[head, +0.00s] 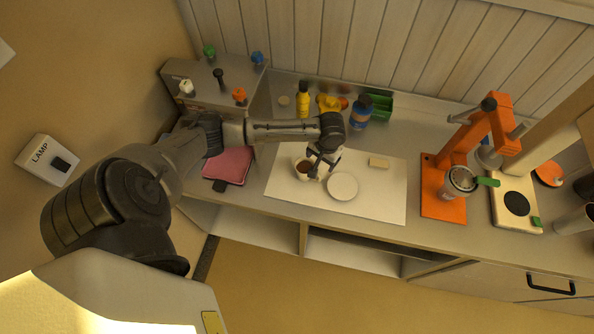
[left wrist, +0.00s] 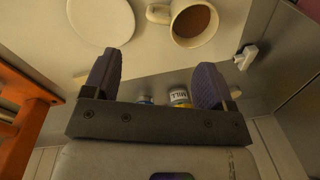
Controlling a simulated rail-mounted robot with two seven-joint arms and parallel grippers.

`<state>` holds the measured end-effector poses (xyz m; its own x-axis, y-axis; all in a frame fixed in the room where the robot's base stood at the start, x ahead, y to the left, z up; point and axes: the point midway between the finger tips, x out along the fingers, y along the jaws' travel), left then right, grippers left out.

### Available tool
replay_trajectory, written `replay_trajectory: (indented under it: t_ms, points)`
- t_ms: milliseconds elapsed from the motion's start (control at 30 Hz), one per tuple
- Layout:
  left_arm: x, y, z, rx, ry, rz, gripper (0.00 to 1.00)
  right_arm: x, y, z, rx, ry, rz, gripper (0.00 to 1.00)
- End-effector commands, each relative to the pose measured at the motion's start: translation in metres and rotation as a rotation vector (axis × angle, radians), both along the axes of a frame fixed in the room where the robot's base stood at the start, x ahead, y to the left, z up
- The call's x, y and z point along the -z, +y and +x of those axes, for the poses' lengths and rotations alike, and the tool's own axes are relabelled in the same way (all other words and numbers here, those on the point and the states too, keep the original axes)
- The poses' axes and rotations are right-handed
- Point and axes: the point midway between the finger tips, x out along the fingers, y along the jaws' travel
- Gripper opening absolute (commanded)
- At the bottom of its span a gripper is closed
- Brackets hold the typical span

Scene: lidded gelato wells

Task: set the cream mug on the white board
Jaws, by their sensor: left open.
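The cream mug (head: 301,170), with brown liquid inside, stands upright on the left part of the white board (head: 385,200). It also shows in the left wrist view (left wrist: 193,22), its handle pointing toward the white round plate (left wrist: 100,18). My left gripper (head: 318,168) is over the board close to the mug and partly covers it in the head view. In the left wrist view its two fingers (left wrist: 156,85) are spread apart with nothing between them, and the mug is beyond the fingertips. My right gripper is not in view.
The plate (head: 342,186) lies on the board right of the mug, a small tan block (head: 379,162) behind it. A yellow bottle (head: 303,98) and blue jar (head: 361,112) stand behind. An orange machine (head: 448,165) is right, a pink cloth (head: 230,165) left.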

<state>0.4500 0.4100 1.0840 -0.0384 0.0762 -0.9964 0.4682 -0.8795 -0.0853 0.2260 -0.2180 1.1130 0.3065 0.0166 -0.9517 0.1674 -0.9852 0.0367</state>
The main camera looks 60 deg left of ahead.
Motion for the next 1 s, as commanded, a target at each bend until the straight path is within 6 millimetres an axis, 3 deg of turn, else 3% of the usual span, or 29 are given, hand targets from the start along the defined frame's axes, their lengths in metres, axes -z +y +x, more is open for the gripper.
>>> replay_trajectory:
  t_ms: [133, 233, 300, 433, 567, 700, 833, 1000]
  points:
    - [0.022, -0.051, -0.025, 0.154, -0.013, -0.045, 0.78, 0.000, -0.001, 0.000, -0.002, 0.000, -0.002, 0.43]
    - [0.035, -0.106, -0.057, 0.323, -0.058, -0.094, 0.78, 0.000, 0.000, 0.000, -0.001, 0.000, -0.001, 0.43]
    - [0.038, -0.141, -0.084, 0.434, -0.106, -0.123, 0.78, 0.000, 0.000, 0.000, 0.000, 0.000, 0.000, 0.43]
    - [0.027, -0.185, -0.130, 0.570, -0.203, -0.142, 0.78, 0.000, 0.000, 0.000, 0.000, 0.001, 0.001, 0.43]
    - [0.008, -0.201, -0.169, 0.635, -0.274, -0.117, 0.78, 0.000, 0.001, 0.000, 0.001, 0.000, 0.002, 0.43]
    - [-0.011, -0.201, -0.200, 0.659, -0.310, -0.064, 0.78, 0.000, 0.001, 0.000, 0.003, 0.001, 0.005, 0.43]
    - [-0.023, -0.195, -0.217, 0.664, -0.318, -0.022, 0.78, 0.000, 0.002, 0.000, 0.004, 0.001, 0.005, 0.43]
    - [-0.029, -0.191, -0.225, 0.668, -0.318, 0.001, 0.78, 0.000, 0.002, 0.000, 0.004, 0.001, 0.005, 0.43]
